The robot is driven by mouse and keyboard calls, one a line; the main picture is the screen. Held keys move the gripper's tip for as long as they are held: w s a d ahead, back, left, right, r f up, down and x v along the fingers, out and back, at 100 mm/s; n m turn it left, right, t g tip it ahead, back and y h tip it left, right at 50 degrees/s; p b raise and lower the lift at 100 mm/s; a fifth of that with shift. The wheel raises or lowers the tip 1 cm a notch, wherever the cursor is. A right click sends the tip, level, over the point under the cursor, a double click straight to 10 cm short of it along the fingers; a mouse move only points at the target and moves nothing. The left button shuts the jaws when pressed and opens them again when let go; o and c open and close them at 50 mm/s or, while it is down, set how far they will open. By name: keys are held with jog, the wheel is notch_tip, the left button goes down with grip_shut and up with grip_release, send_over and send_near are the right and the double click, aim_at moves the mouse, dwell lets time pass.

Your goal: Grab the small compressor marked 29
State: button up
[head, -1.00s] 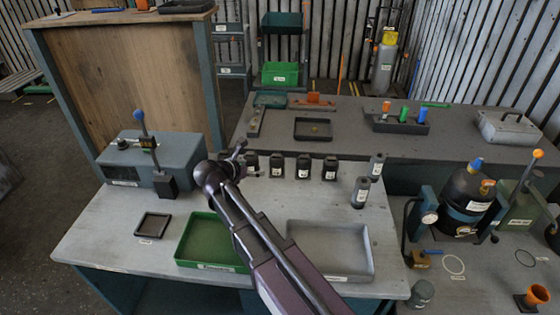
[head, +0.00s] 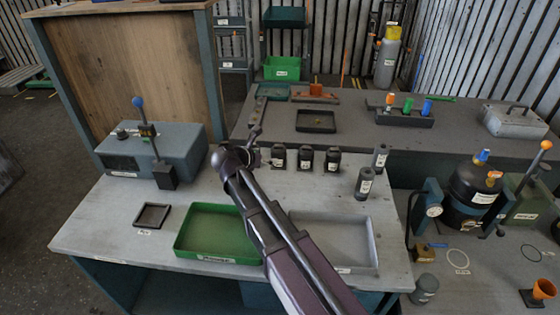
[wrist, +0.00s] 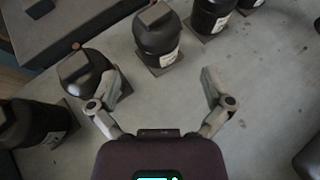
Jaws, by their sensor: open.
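Several small black compressors with white labels stand in a row on the grey workbench. In the head view three show clearly: a left one (head: 278,156), a middle one (head: 305,158) and a right one (head: 332,160). The label numbers are too small or turned away to read, so I cannot tell which is 29. My gripper (head: 245,150) is at the left end of the row and hides part of it. In the wrist view my gripper (wrist: 165,92) is open and empty; its left finger overlaps one compressor (wrist: 85,75), and another compressor (wrist: 158,40) stands ahead, beyond the fingertips.
A green tray (head: 188,249) and a grey tray (head: 372,250) lie at the workbench front. A grey machine with a lever (head: 190,145) stands left. Two grey cylinders (head: 363,183) (head: 380,157) stand right of the row. Bare bench lies between the row and trays.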

aim_at(273, 154)
jog(key=shift+b+x, duration=0.4)
jog(key=shift+x, duration=1.05)
jog(key=b+x, duration=0.2)
jog(key=x, duration=0.2)
jog(key=shift+w+a, duration=0.15)
jog(key=shift+a, duration=0.05)
jog(key=shift+w+d+f, duration=0.15)
jog(key=shift+w+d, duration=0.2)
jog(key=shift+w, duration=0.1)
jog(key=c, duration=1.2)
